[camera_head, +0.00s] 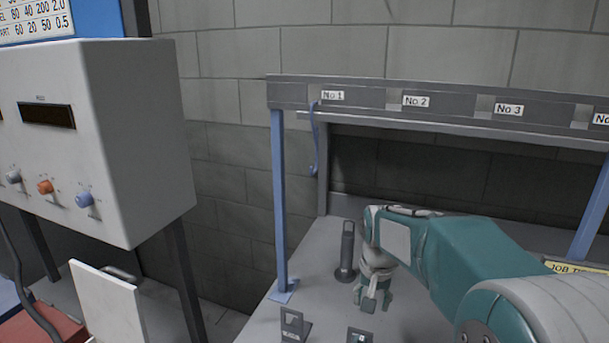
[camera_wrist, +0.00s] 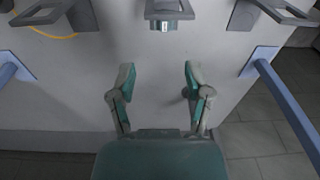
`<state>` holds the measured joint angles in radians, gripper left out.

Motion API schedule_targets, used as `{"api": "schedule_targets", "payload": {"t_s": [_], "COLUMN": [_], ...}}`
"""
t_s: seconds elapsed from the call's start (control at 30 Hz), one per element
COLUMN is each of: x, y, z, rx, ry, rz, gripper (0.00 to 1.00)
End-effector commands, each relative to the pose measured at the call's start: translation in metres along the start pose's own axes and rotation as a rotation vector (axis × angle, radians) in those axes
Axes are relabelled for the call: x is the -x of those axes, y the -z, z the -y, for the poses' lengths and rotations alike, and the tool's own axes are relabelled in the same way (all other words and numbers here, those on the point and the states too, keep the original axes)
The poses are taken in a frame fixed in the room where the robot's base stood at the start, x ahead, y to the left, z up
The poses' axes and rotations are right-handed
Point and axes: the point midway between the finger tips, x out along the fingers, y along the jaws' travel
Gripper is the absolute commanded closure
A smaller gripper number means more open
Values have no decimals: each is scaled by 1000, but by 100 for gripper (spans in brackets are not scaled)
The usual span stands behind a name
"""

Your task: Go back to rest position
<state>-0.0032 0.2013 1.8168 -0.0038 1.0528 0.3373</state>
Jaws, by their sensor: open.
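My gripper (camera_head: 372,299) hangs from my teal arm over the grey table in the head view, pointing down. In the wrist view, my gripper (camera_wrist: 158,80) has its two fingers spread with nothing between them, above the bare grey tabletop (camera_wrist: 75,95). A dark grey cylinder (camera_head: 347,250) with a slotted top stands upright just left of the gripper in the head view. A blue hook (camera_head: 314,140) hangs from the rack rail under the label No 1. The far side of the table is partly hidden by my arm.
The grey rack rail (camera_head: 360,100) runs over the table on blue posts (camera_head: 279,200). Small metal brackets (camera_head: 293,323) stand at the table's front; a bracket (camera_wrist: 168,10) also shows in the wrist view. A white control box (camera_head: 110,140) stands left, across a gap.

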Motion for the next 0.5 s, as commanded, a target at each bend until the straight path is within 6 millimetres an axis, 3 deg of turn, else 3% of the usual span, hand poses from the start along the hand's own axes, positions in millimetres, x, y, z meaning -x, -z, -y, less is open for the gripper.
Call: {"api": "schedule_targets", "payload": {"t_s": [0.03, 0.2, 0.5], "x": [14, 46, 78], "y": [-12, -50, -122], "z": [-4, -18, -43], "rx": [16, 77, 183], "ry": [9, 31, 59], "rz": [-26, -99, -233], "gripper": [36, 36, 36]}}
